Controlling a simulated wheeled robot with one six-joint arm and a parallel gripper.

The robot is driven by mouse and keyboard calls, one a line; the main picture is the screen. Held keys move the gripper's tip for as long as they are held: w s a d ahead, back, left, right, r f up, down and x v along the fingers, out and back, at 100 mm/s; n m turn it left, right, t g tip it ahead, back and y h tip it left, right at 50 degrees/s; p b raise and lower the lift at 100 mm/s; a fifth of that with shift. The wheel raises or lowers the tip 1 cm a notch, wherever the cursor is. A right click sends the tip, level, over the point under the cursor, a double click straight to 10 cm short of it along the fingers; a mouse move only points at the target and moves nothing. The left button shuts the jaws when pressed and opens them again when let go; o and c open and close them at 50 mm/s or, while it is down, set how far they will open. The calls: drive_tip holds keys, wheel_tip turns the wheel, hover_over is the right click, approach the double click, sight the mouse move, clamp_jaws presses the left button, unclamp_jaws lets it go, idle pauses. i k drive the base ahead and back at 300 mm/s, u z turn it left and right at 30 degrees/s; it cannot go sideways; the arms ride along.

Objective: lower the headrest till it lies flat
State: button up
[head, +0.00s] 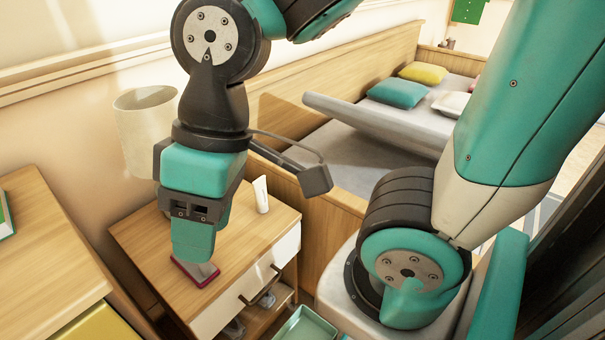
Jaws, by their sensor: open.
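The headrest (372,125) is a grey padded section of the bed in the head view. It is tilted, with its near edge raised above the flat grey mattress (345,160). My gripper (195,250) points down over the wooden nightstand, far to the left of and nearer than the headrest. It is open. Its teal fingers are right above or touching a small, flat, dark red object (193,273) with a grey upper part, possibly a remote. The fingers partly hide this object, and I cannot tell whether they touch it.
The nightstand (245,240) also carries a white tube (261,194). A lampshade (147,130) stands close to my wrist. Teal (398,92) and yellow (424,72) pillows lie on the bed. A wooden cabinet (45,245) is at left, a green tray (305,328) in front.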

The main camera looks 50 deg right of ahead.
sight(415, 141)
drive_tip(key=k, duration=1)
drive_tip(key=z, duration=2.7)
drive_tip(key=i, duration=0.3)
drive_tip(key=u, duration=0.7)
